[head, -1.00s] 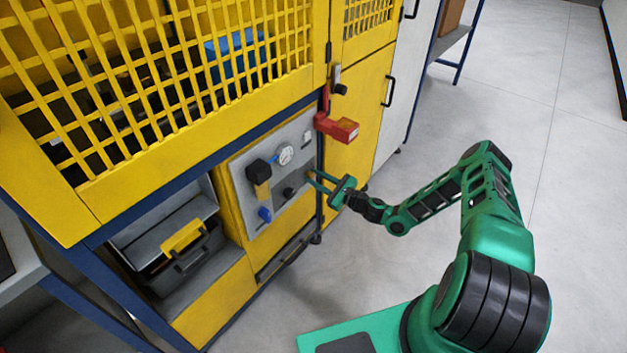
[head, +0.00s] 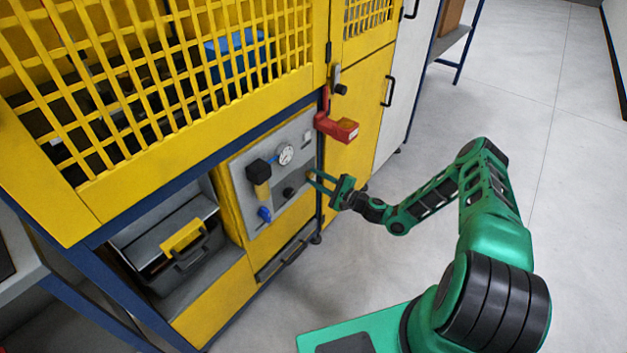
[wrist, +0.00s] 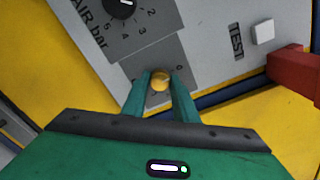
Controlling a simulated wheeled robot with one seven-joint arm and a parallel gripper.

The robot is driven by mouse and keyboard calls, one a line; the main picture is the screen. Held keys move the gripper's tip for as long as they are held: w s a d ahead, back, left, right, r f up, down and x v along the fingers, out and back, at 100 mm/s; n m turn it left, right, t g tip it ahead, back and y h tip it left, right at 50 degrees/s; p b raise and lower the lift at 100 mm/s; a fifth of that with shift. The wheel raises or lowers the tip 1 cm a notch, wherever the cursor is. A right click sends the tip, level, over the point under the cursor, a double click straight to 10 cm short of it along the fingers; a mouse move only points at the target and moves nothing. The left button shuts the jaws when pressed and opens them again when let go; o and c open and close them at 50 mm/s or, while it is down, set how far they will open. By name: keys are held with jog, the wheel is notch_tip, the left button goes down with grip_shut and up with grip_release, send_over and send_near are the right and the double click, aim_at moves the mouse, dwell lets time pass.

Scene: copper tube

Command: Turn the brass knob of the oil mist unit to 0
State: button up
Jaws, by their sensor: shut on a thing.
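The brass knob (wrist: 160,82) sits on a darker grey plate (wrist: 137,71) of the panel. In the wrist view it is between my fingertips; in the head view it is too small and covered to make out well. My gripper (head: 311,178) reaches the right part of the grey panel (head: 262,220), and it also shows in the wrist view (wrist: 161,80). Its two green fingers are shut on the brass knob. Most of the plate's markings are hidden by the fingers, so I cannot read the knob's setting.
A black AIR bar knob (wrist: 123,8) with a number scale is beside the brass knob. A white TEST button (wrist: 262,33) and a red box (head: 338,128) are to the right. A gauge (head: 285,154) and blue handle (head: 264,214) are on the panel. Open floor lies right.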

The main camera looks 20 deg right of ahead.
jog(key=shift+s+a+f, duration=0.1)
jog(key=shift+s+f, duration=0.1)
jog(key=o, duration=1.1)
jog(key=shift+c, duration=0.2)
jog(key=shift+w+r, duration=0.1)
jog(key=v, duration=1.1)
jog(key=shift+w, duration=0.1)
